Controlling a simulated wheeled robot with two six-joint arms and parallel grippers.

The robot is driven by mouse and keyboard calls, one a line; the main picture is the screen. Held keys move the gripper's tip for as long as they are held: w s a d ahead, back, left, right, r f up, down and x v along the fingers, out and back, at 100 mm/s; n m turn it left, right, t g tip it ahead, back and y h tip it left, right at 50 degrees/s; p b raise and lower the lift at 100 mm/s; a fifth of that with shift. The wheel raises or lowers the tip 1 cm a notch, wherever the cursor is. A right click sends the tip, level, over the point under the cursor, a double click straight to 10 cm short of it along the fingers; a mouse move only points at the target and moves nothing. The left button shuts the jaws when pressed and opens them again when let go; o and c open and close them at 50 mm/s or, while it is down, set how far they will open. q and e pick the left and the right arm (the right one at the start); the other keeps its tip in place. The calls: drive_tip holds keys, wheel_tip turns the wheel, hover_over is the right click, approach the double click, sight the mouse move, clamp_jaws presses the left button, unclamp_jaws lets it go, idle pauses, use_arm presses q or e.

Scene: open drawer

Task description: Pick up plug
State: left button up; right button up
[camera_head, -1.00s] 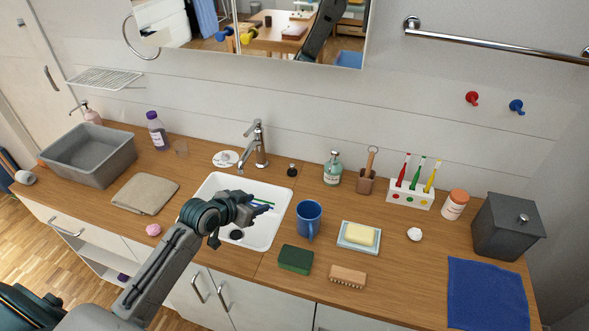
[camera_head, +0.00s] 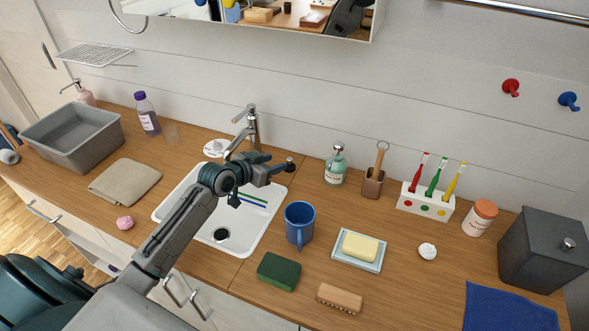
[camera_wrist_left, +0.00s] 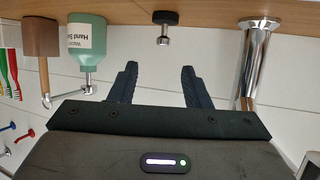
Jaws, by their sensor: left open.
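The plug (camera_head: 290,162) is small and black with a metal knob. It sits on the wooden counter just past the sink's far right corner, partly hidden by the gripper in the head view. In the left wrist view, which is upside down, the plug (camera_wrist_left: 165,24) lies straight ahead, in line with the gap between the fingers. My left gripper (camera_head: 280,167) reaches over the sink toward it. Its fingers (camera_wrist_left: 159,68) are open and empty, with visible space between them and the plug. My right gripper is not in view.
The tap (camera_head: 250,128) stands close beside my left gripper. A green soap dispenser (camera_head: 335,168) is right of the plug. The white sink (camera_head: 250,228) lies below the arm, with a blue mug (camera_head: 299,224) at its right. A brush cup (camera_head: 373,182) stands farther right.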

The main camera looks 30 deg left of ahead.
sight(291, 158)
use_arm(q)
drive_tip(key=shift+x, duration=0.85)
drive_tip(key=x, duration=0.3)
drive_tip(key=shift+w+f+p, duration=0.2)
drive_tip(key=shift+p, duration=0.2)
drive_tip(key=shift+w+d+f, duration=0.15)
drive_tip(key=shift+w+f, duration=0.05)
drive_tip(key=shift+w, duration=0.1)
drive_tip(key=shift+w+f+p, duration=0.15)
drive_tip(key=shift+w+p, duration=0.15)
drive_tip(key=shift+w, duration=0.15)
drive_tip(key=shift+f+p+x, duration=0.25)
drive_tip(key=shift+p+x, duration=0.35)
drive_tip(key=shift+x, duration=1.6)
drive_tip(key=shift+s, duration=0.1)
clamp_jaws()
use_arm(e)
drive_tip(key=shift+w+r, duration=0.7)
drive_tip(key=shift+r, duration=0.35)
